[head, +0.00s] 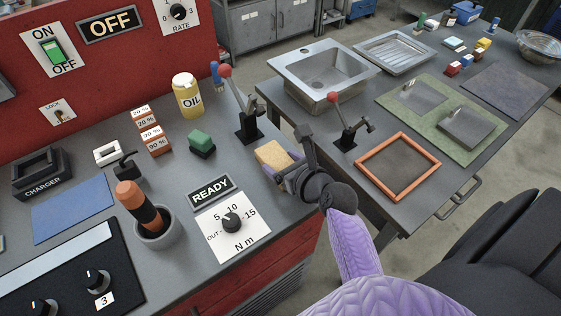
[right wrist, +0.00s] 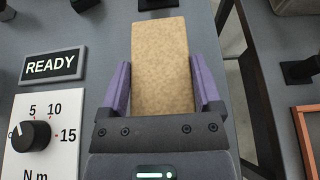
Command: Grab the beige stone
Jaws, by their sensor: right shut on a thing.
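The beige stone (right wrist: 160,65) is a tan rectangular block with a speckled face. In the right wrist view it sits between the two purple-sided fingers of my right gripper (right wrist: 162,85), which is shut on it. In the head view the stone (head: 272,155) shows at the right edge of the grey workbench, with my right gripper (head: 285,170) on its near right side. I cannot tell whether the stone touches the bench or is slightly above it. My left gripper is not in view.
A green block (head: 202,143), a READY sign (head: 211,190) and a dial card (head: 233,226) lie left of the gripper. Red-knobbed levers (head: 248,120) stand behind and right. A gap separates the bench from the sink table, which holds an orange-framed tray (head: 430,174).

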